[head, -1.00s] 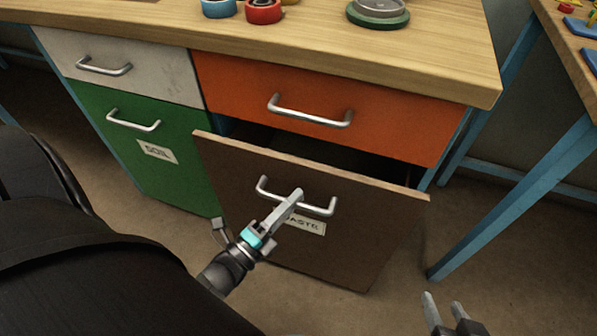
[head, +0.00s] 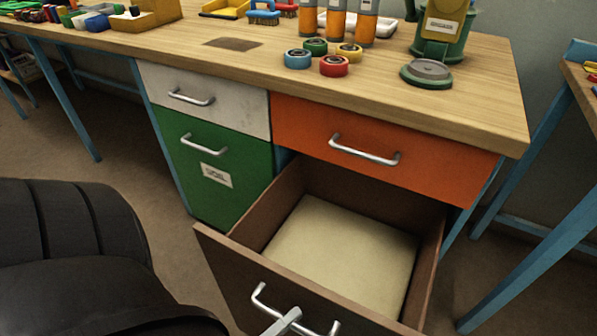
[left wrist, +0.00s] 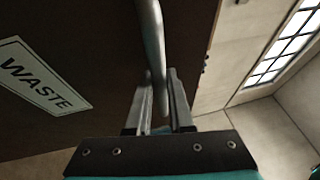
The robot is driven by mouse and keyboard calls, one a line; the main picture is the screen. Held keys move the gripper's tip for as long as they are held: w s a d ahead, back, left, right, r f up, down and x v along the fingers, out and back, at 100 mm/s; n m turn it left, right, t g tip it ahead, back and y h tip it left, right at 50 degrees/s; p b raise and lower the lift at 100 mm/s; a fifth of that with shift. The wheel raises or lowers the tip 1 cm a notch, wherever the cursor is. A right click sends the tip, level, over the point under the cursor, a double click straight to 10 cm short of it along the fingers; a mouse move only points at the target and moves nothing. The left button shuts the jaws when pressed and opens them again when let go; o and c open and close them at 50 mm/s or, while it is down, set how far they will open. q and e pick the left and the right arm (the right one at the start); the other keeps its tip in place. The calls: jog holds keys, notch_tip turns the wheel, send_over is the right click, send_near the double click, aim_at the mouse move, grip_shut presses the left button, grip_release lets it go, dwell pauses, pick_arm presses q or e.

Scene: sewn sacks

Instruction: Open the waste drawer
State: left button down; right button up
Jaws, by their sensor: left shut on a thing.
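The brown waste drawer (head: 345,200) is pulled well out below the orange drawer, and its pale, empty floor shows in the head view. Its front carries a silver bar handle (head: 262,297) near the bottom of the head view. My left gripper (head: 287,320) is at that handle, partly cut off by the lower edge. In the left wrist view the fingers of my left gripper (left wrist: 158,100) are on either side of the handle bar (left wrist: 152,45), shut on it. The WASTE label (left wrist: 42,78) is beside it on the drawer front. My right gripper is not in view.
The orange drawer (head: 440,170), white drawer (head: 225,100) and green drawer (head: 240,190) are shut. Tape rolls (head: 334,66), bottles and a green machine (head: 440,35) stand on the wooden bench top (head: 200,62). A blue-legged table stands at right.

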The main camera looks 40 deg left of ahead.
pick_arm(q)
jog(key=shift+s+d, duration=0.15)
jog(key=shift+s, duration=0.35)
jog(key=c, duration=0.8)
grip_release()
jog(key=b+v, duration=0.1)
jog(key=v, duration=1.4)
jog(key=shift+s, duration=0.15)
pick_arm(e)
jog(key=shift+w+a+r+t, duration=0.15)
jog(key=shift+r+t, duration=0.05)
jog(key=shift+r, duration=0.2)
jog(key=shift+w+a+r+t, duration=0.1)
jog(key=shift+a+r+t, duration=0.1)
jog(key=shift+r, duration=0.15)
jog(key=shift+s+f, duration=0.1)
